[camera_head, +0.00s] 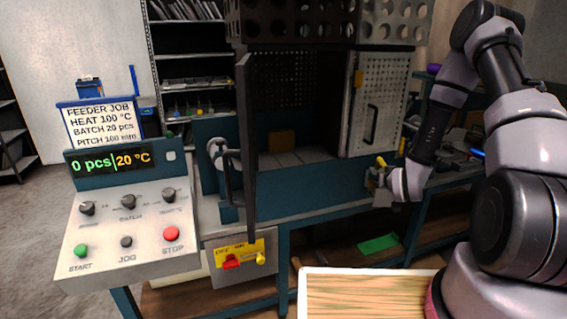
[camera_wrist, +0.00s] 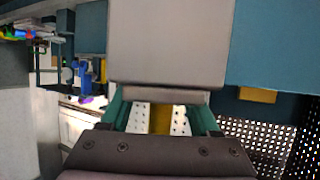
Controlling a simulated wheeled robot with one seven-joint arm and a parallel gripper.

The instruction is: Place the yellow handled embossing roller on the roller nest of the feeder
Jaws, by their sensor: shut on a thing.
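My gripper (camera_head: 378,178) is at the right front of the feeder (camera_head: 320,195), beside the perforated door panel. It is shut on the yellow handle (camera_head: 381,161) of the embossing roller, whose tip shows just above the fingers. In the wrist view, a yellow strip (camera_wrist: 160,119) shows between the two teal fingers of my gripper (camera_wrist: 160,112). The rest of the roller is hard to make out. The feeder's chamber (camera_head: 285,110) is open at the front and dark inside. I cannot pick out the roller nest clearly.
A dark door (camera_head: 246,140) stands swung out left of the chamber opening. A pale perforated panel (camera_head: 376,105) with a handle stands at its right. The control box (camera_head: 130,220) is at the left. A wooden-topped tray (camera_head: 365,300) is at the front.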

